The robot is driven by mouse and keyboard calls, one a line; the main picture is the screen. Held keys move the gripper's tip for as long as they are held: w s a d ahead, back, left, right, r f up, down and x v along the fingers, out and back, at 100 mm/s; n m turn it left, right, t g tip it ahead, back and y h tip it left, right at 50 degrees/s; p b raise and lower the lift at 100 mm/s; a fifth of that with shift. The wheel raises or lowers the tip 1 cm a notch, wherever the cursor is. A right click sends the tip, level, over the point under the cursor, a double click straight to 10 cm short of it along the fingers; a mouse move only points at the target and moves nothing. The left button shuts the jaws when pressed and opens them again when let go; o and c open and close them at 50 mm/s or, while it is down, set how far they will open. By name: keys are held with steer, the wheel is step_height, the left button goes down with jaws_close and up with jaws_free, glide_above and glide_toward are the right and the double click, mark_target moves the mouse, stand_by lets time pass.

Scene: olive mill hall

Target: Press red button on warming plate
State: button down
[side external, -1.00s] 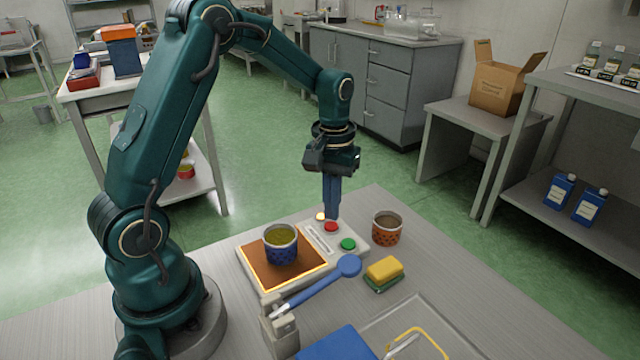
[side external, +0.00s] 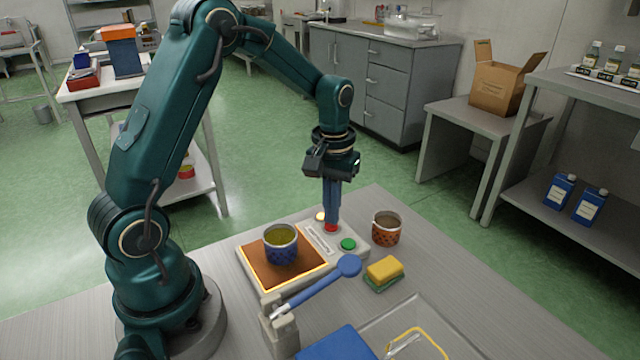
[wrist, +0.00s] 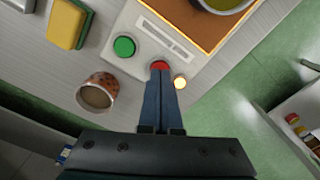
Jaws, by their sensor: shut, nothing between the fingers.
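The warming plate (side external: 249,258) lies on the table, with an orange-brown heating surface edged in a bright glow. On its light control strip are a red button (side external: 331,228), a green button (side external: 348,244) and a lit amber lamp (side external: 321,216). My gripper (side external: 331,221) is shut and empty, pointing straight down with its blue fingertips at the red button. In the wrist view the fingertips (wrist: 160,70) overlap the red button (wrist: 160,65) and partly hide it; they appear to touch it. A blue patterned cup (side external: 281,250) with yellow-green contents stands on the heating surface.
An orange-patterned cup (side external: 387,230) stands right of the plate. Bare table lies beyond the orange cup.

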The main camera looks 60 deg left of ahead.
steer(key=shift+f, duration=0.4)
steer(key=shift+r, duration=3.05)
